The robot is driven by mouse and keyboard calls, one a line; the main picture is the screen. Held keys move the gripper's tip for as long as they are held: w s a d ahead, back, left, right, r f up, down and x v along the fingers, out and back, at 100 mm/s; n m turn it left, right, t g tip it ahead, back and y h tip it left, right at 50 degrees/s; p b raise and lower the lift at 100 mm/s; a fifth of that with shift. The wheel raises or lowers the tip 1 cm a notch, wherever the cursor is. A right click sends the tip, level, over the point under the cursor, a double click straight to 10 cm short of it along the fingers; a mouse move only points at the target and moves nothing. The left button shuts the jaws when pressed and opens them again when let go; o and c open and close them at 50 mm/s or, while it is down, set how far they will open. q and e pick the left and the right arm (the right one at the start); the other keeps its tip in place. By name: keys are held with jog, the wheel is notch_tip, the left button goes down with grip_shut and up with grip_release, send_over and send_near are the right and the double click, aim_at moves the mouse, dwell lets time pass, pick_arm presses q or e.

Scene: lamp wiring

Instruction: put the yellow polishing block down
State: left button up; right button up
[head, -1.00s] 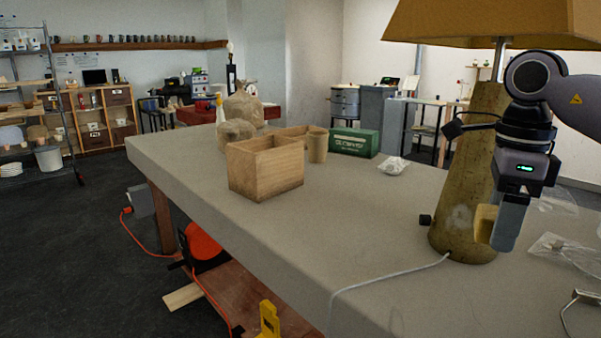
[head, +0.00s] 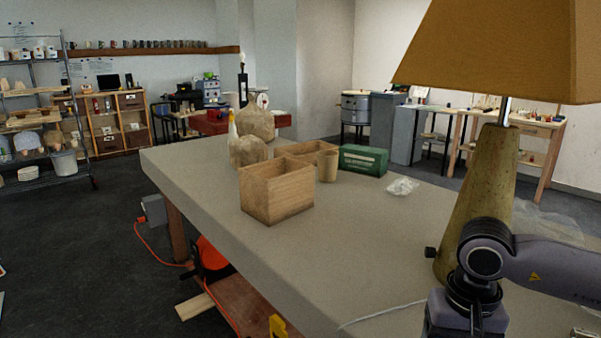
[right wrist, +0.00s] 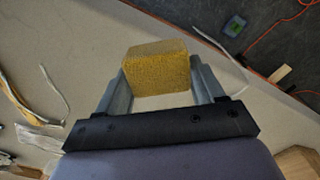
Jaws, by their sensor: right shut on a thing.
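The yellow polishing block (right wrist: 157,68) is held between the two grey fingers of my right gripper (right wrist: 160,80) in the right wrist view. Pale tabletop shows around and beyond it; I cannot tell whether the block touches the table. In the head view my right arm comes in at the lower right, in front of the lamp base (head: 488,185). The gripper's fingers and the block are below the edge of that view. The lamp has a wide orange-brown shade (head: 490,50). My left gripper is in neither view.
A white cord (head: 385,315) lies near the front. The middle of the bench is clear.

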jog(key=n, duration=0.1)
jog(key=s+a+f+n, duration=0.1)
jog(key=shift+s+n, duration=0.15)
jog(key=shift+n, duration=0.15)
jog(key=w+d+r+m, duration=0.3)
jog(key=d+r+m, duration=0.15)
jog(key=r, duration=0.25)
jog(key=w+d+r+m, duration=0.4)
jog(key=r+m, duration=0.1)
jog(key=r, duration=0.2)
jog(key=shift+m, duration=0.25)
jog(key=f, duration=1.4)
jog(key=shift+s+d+f, duration=0.1)
jog(key=shift+d+f, duration=0.15)
jog(key=shift+f, duration=0.15)
notch_tip(320, 180, down, 5)
